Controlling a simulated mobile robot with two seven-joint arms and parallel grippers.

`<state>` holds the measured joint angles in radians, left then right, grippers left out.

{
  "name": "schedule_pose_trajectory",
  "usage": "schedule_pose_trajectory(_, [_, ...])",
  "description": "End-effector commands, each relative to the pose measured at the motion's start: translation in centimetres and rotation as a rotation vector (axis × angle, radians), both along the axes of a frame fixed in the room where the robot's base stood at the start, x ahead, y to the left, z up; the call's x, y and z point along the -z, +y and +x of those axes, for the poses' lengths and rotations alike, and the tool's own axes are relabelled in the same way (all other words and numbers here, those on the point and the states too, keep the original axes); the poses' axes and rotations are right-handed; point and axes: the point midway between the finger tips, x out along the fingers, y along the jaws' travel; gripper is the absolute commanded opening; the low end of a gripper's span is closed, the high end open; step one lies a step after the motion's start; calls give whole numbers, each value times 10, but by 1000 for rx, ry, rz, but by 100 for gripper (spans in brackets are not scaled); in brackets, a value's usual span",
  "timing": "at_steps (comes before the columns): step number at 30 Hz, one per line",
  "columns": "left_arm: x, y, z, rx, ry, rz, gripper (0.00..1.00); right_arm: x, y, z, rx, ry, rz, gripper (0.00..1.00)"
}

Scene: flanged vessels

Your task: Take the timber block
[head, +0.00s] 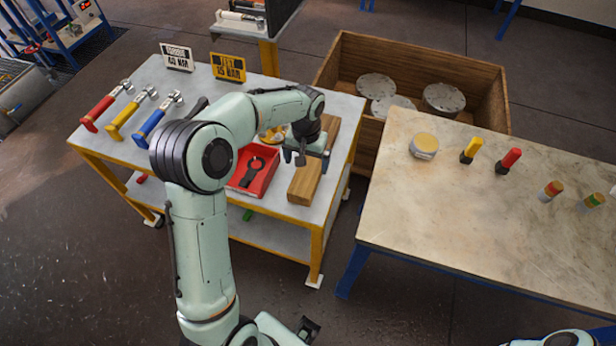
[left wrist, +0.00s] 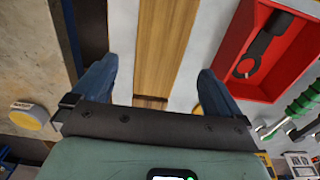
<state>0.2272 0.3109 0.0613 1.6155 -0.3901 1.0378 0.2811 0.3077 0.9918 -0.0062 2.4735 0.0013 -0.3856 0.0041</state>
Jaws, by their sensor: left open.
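A light brown timber block (head: 305,182) lies on the near right part of the grey cart top, close to its edge. A second wooden block (head: 328,132) lies behind it, partly hidden by my arm. My left gripper (head: 303,153) is open and empty, pointing down at the far end of the near block. In the left wrist view, a wooden block (left wrist: 165,50) runs lengthwise between the two blue fingers (left wrist: 155,78), with a gap on each side. I cannot tell how high the fingers are above the cart top.
A red tray (head: 247,184) with a dark tool stands left of the block. Several torque wrenches (head: 155,120) and two signs (head: 228,67) are farther left and back. A stone-topped table (head: 470,220) stands right, across a gap. A wooden crate (head: 405,55) with round flanges is behind.

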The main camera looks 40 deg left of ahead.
Motion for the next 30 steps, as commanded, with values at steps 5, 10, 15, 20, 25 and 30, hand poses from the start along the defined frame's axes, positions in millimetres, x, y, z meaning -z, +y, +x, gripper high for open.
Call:
schedule_pose_trajectory(5, [21,0,0,0,1,1,100,2,0,-1,0,1,0,43])
schedule_pose_trajectory(10, [34,0,1,0,2,-1,100,1,0,0,-1,0,0,43])
schedule_pose_trajectory(15, [60,1,2,1,3,-1,100,-1,0,1,-1,-1,0,43])
schedule_pose_trajectory(20, [74,1,2,-1,0,0,100,0,0,0,-1,-1,0,43])
schedule_pose_trajectory(25, [75,1,2,0,-1,0,100,0,0,0,-1,-1,0,43])
schedule_pose_trajectory(30, [75,1,2,0,-1,0,64,0,0,1,-1,-1,0,43])
